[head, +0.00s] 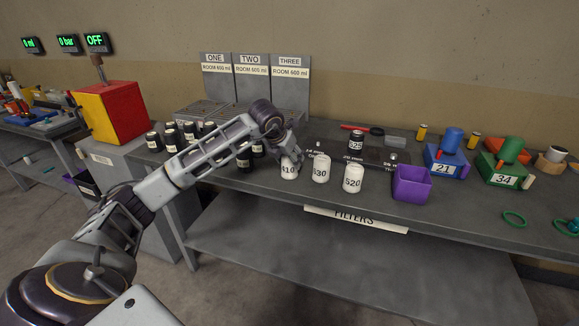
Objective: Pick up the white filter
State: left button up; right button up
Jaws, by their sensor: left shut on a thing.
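Three white filters stand in a row near the front edge of the grey table. The white filter labelled 10 (289,170) is at the left of the row. The white filter labelled 30 (320,171) is in the middle, and the one labelled 20 (353,180) is at the right. My left gripper (291,153) reaches in from the left and is shut on the top of the filter labelled 10, covering its upper part. That filter appears upright; I cannot tell if it is clear of the table. My right gripper is not in view.
Several black bottles (171,140) stand behind my left arm. A black filter labelled 25 (355,143) stands behind the white ones. A purple bin (411,186) is to the right, with a blue unit 21 (447,160) and a green unit 34 (503,170) beyond it.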

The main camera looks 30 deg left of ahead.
pick_arm(q)
jog(key=c, duration=0.3)
jog(key=shift+r, duration=0.1)
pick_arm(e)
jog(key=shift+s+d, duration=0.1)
pick_arm(q)
jog(key=shift+r, duration=0.15)
notch_tip(320, 180, up, 8)
jog(key=shift+p, duration=0.4)
jog(key=shift+r, duration=0.8)
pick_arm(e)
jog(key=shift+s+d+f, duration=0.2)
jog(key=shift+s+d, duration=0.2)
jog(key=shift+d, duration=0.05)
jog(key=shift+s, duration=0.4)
